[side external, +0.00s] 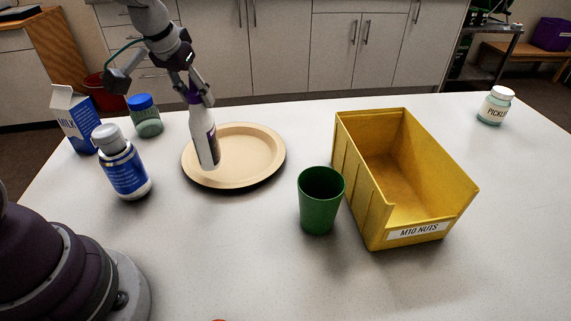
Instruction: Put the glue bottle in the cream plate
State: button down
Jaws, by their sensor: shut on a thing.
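The glue bottle (205,142) is white with a dark label and a purple top. My gripper (196,95) is shut on its upper part and holds it nearly upright, tilted slightly. The cream plate (255,150) is round and lies on the table. The bottle's lower end shows in front of the plate's left part; I cannot tell whether it touches the plate.
To the left stand a milk carton (75,118), a blue-lidded jar (146,120) and a white-capped blue bottle (124,168). A green cup (319,205) and a yellow bin (350,170) stand right of the plate. A pickle jar (495,107) is far right.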

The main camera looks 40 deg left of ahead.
jog(key=w+a+f, duration=0.1)
jog(key=w+f, duration=0.3)
jog(key=w, duration=0.3)
jog(key=shift+w+a, duration=0.25)
jog(key=shift+a, duration=0.05)
jog(key=shift+f, duration=0.1)
jog(key=c, duration=0.8)
grip_release()
jog(key=shift+f, duration=0.1)
jog(key=v, duration=1.3)
jog(key=s+d+f+m, duration=0.1)
jog(key=s+d, duration=0.1)
jog(key=s, duration=0.3)
jog(key=s+d+f+m+h, duration=0.1)
jog(key=s+d, duration=0.1)
jog(key=s, duration=0.3)
jog(key=s+d+f+m+t, duration=0.1)
jog(key=s+d, duration=0.1)
jog(key=s, duration=0.4)
jog(key=shift+s+d+f+m, duration=0.1)
jog(key=shift+d+f+m, duration=0.1)
jog(key=shift+m, duration=0.1)
